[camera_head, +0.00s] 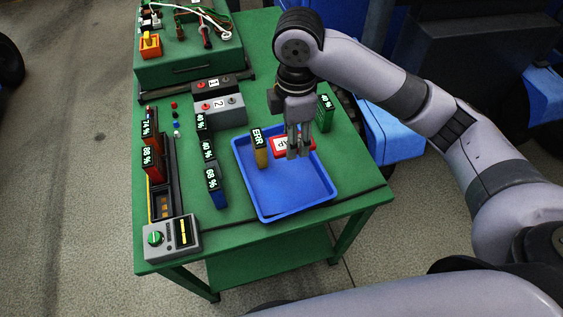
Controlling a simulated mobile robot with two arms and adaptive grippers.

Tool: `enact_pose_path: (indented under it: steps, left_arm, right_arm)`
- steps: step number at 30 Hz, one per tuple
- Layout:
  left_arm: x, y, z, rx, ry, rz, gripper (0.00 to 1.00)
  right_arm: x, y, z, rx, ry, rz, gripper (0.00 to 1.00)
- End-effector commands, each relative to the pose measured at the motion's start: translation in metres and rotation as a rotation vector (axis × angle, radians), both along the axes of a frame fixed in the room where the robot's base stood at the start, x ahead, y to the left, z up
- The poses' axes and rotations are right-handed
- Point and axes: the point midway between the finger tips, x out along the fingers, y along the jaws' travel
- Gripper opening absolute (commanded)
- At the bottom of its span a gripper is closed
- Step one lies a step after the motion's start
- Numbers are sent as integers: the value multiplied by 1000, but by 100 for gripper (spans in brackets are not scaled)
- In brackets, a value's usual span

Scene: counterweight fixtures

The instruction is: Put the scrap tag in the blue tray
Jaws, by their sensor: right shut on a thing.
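The blue tray (296,206) lies on the right part of the green table. My right gripper (297,153) is over the back part of the tray, pointing down. It is shut on a red tag with a white label (279,146), which I take for the scrap tag. The fingers hide part of the tag and its lettering. The tag appears above the tray floor; its exact height is hard to tell. A yellow block with an ERR display (260,152) stands at the tray's left side. My left gripper is not in view.
Several blocks with percent displays stand left of the tray, including a blue one (216,187). A green one (325,114) stands behind the tray on the right. A long fixture with a grey control box (170,238) runs along the table's left side. A green case (190,62) stands at the back.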

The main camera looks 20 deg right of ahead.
Motion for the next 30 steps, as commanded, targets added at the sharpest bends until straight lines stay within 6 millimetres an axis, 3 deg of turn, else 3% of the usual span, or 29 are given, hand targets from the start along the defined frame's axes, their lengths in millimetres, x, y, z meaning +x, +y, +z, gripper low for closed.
enact_pose_path:
  steps: [5,18,30]
  left_arm:
    - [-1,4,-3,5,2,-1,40]
    - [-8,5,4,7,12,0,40]
    - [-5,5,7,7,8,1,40]
  right_arm:
    - [0,2,-24,1,6,33,14]
    - [-1,0,-134,-2,4,28,14]
    - [-1,1,-182,-2,3,28,14]
